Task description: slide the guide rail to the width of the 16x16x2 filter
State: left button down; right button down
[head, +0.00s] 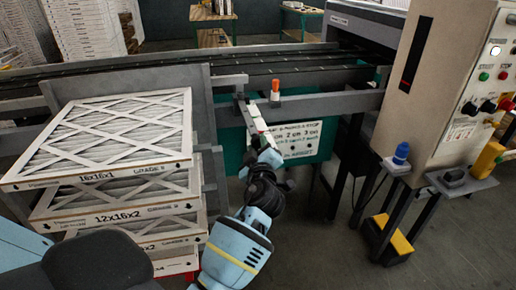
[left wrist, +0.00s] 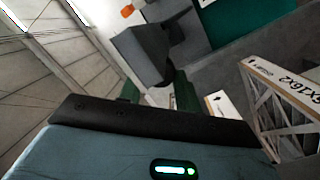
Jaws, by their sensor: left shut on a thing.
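The guide rail (head: 330,103) is a grey bar along the near side of the conveyor, with an orange knob (head: 275,86) standing on it. My left gripper (head: 247,108) reaches up from below and is shut on a grey part of the rail, left of the knob. In the left wrist view a dark grey block (left wrist: 145,52) sits at the fingers, which hide part of it. My right gripper is out of view.
Boxed filters are stacked at the left, 16x16x1 (head: 105,135) on top and 12x16x2 (head: 120,212) below. A beige control cabinet (head: 430,90) with buttons stands at the right, with a blue-capped item (head: 401,154) on a small shelf.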

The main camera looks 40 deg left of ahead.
pick_arm(q)
jog(key=c, duration=1)
grip_release()
jog(key=shift+s+d+f, duration=0.1)
jog(key=shift+s+d, duration=0.25)
jog(key=shift+s, duration=0.05)
jog(key=b+v, duration=0.1)
jog(key=v, duration=0.6)
jog(key=shift+b, duration=0.3)
